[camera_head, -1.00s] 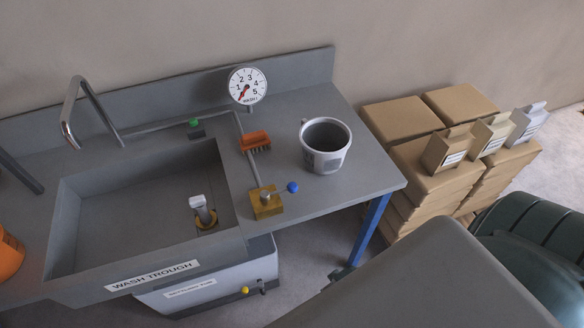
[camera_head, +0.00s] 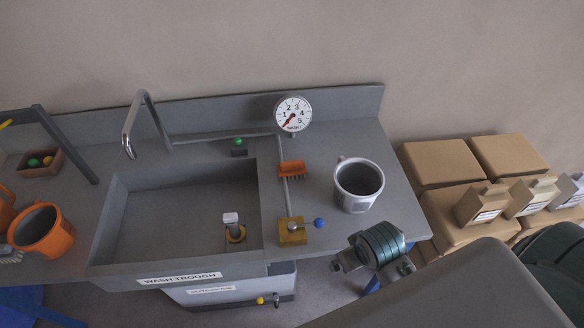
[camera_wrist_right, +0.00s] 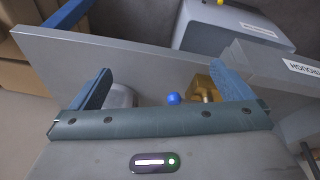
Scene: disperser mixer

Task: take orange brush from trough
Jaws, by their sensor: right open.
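My right gripper (camera_head: 375,262) is open and empty at the counter's front right edge, in front of the grey mug and well short of the brush. In the right wrist view its two blue fingers (camera_wrist_right: 164,88) are spread apart over the counter edge. The brush cannot be made out in the right wrist view. My left gripper is not in view.
A grey mug (camera_head: 358,186) stands right of the brush. A brass valve block (camera_head: 291,231) with a blue knob (camera_head: 319,223) is in front of it, and a dial gauge (camera_head: 293,114) behind. A tall tap (camera_head: 137,125) rises behind the trough. An orange mug (camera_head: 42,230) stands left.

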